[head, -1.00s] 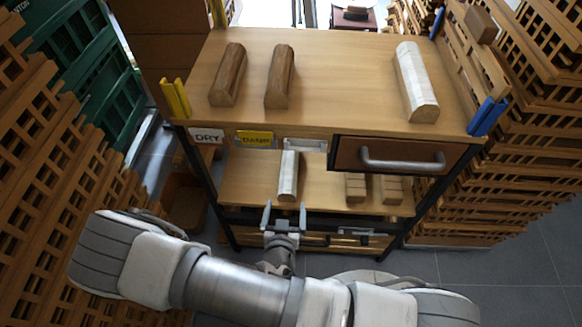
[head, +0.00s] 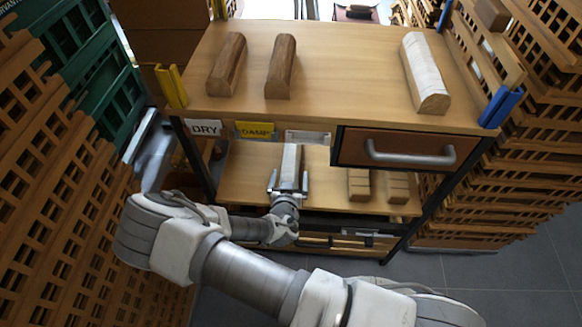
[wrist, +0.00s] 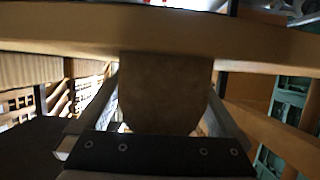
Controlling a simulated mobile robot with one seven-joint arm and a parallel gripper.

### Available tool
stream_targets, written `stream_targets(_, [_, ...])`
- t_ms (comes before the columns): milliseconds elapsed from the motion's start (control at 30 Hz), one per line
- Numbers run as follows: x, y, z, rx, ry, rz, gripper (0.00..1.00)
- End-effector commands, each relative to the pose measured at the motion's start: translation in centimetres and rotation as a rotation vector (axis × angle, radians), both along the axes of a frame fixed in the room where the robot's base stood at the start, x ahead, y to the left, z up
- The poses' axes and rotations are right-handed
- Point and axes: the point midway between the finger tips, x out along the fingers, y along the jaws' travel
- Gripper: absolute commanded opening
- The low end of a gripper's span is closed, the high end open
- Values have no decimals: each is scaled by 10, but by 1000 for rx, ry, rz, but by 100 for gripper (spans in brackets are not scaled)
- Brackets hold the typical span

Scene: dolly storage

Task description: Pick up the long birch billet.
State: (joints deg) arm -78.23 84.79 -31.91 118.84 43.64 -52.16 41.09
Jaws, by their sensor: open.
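A pale birch billet (head: 291,160) with a rounded top lies on the lower shelf, pointing away from me. Another pale billet (head: 424,75) lies on the top deck at the right; I cannot tell which is longer. My gripper (head: 289,175) is open at the near end of the lower billet, one finger on each side. In the wrist view, the billet's brown end face (wrist: 165,92) fills the space between the fingers, with the shelf edge (wrist: 60,32) at the top of the picture. I cannot tell whether the fingers touch it.
Two brown billets (head: 228,65) (head: 281,67) lie on the top deck (head: 345,75). Two short brown blocks (head: 359,186) (head: 397,188) lie right of my gripper on the lower shelf (head: 330,185). The drawer (head: 395,150) overhangs at the right. Slatted stacks crowd both sides.

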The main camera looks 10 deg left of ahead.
Motion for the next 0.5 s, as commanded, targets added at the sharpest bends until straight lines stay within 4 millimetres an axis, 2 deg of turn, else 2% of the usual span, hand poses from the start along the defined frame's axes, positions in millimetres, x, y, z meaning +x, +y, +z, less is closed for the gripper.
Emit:
stream_targets(267, [2, 0, -1, 0, 1, 0, 98])
stream_targets(500, [2, 0, -1, 0, 1, 0, 55])
